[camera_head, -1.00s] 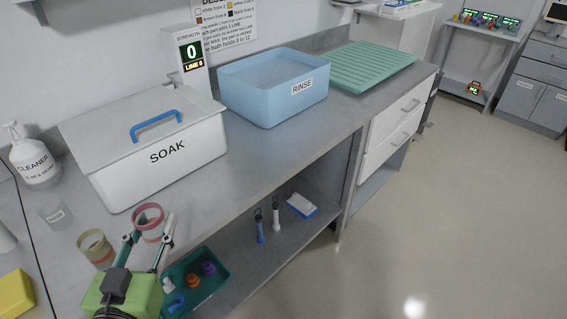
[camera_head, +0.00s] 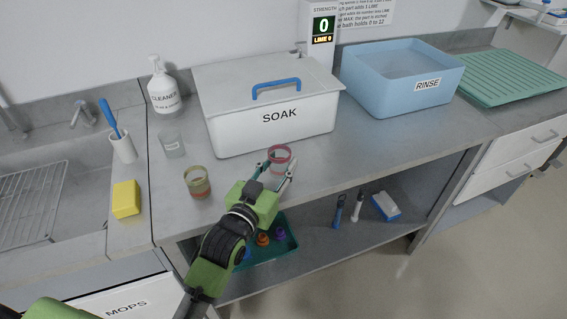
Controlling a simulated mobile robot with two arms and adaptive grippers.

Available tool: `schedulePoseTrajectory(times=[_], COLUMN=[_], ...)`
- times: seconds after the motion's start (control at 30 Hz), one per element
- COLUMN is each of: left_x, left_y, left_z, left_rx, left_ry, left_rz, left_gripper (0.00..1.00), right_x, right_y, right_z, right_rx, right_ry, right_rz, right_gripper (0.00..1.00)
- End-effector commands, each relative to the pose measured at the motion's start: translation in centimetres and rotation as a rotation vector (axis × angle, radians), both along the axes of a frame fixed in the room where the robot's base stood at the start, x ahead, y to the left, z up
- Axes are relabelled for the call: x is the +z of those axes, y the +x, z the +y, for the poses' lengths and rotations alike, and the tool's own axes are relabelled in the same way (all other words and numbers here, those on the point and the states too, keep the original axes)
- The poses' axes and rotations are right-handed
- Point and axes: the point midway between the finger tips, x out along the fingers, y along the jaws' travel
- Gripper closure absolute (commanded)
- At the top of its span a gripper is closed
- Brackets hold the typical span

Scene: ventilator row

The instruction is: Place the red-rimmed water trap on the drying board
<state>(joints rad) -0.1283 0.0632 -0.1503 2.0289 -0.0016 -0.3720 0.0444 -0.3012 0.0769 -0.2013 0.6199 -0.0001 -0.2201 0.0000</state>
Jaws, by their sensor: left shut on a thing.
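The red-rimmed water trap (camera_head: 280,154) is a small clear cup with a pink-red rim, in front of the white SOAK bath. My left gripper (camera_head: 277,168) is shut on it, one finger on each side. I cannot tell whether the cup touches the counter. The drying board (camera_head: 512,77) is a green ribbed board at the far right of the counter, beyond the blue RINSE bath. My right gripper is not in view.
The lidded SOAK bath (camera_head: 270,122) and the RINSE bath (camera_head: 402,82) stand along the wall. A yellow-rimmed cup (camera_head: 197,182) stands left of my gripper. The front counter strip toward the right is clear.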

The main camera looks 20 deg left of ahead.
Motion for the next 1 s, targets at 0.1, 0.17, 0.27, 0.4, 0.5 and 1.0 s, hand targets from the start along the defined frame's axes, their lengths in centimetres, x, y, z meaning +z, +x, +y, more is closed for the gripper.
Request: schedulePoseTrajectory(times=[0.1,0.17,0.27,0.4,0.5,1.0], left_x=[-1.0,-1.5,-1.9,-1.9,-1.9,-2.2], left_y=[1.5,2.0,2.3,2.3,2.3,2.2], left_z=[-0.3,-0.3,-0.4,-0.4,-0.4,-0.4], left_rx=[0.000,0.000,0.000,0.000,0.000,0.000], left_ry=[-0.001,-0.001,-0.001,0.000,0.000,0.000], left_rz=[0.001,-0.001,-0.001,-0.002,-0.001,-0.001], left_gripper=[0.89,0.89,0.89,0.89,0.89,0.50], right_x=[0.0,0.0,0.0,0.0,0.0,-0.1], right_y=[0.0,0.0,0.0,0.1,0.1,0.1], right_z=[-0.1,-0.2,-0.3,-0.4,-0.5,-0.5], right_rx=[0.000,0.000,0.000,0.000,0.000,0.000], right_ry=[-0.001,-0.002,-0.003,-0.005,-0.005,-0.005], right_rz=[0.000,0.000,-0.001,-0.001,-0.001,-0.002], right_gripper=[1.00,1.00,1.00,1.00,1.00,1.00])
